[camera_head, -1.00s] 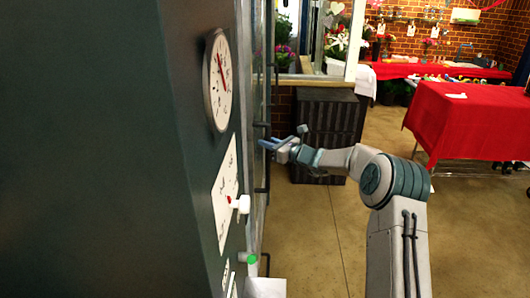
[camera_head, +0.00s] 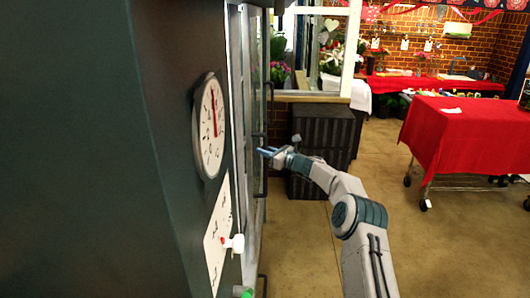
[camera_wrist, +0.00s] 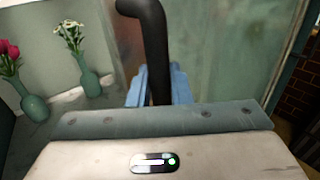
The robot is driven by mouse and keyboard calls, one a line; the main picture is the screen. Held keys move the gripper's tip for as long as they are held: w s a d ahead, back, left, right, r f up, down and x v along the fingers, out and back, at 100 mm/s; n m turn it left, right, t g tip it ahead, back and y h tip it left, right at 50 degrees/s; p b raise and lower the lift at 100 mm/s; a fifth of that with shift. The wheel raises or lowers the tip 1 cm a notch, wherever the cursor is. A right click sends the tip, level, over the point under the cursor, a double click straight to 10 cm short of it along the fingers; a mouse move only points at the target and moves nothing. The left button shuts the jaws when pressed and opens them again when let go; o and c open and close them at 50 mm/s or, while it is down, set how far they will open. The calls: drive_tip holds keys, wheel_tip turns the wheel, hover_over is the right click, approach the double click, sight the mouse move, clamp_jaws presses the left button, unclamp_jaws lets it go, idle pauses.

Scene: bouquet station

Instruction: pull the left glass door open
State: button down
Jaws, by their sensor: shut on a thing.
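The glass door front (camera_head: 248,110) of a dark cabinet is seen almost edge-on in the head view, left of the middle. My gripper (camera_head: 265,152) reaches it from the right, at the black door handle (camera_head: 264,183). In the wrist view the handle (camera_wrist: 152,30) is a thick black bent bar running down between the blue fingers of my gripper (camera_wrist: 157,90), which are shut on it. A greenish, hazy glass pane (camera_wrist: 225,50) lies behind and right of the handle. How far the door stands open cannot be told.
Green vases with red (camera_wrist: 35,106) and white flowers (camera_wrist: 89,82) stand inside the cabinet at left. A clock (camera_head: 209,126) is on its side wall. A dark ribbed box (camera_head: 322,140) stands beyond my gripper. A red-covered table (camera_head: 460,135) is at right; the floor between is clear.

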drive_tip(key=shift+w, duration=0.1)
idle(0.3)
drive_tip(key=c, duration=1.7)
unclamp_jaws()
drive_tip(key=shift+d, duration=0.15)
drive_tip(key=b+v, duration=0.4)
drive_tip(key=v, duration=0.9)
drive_tip(key=shift+s+d+b, duration=0.25)
drive_tip(key=shift+b, duration=0.15)
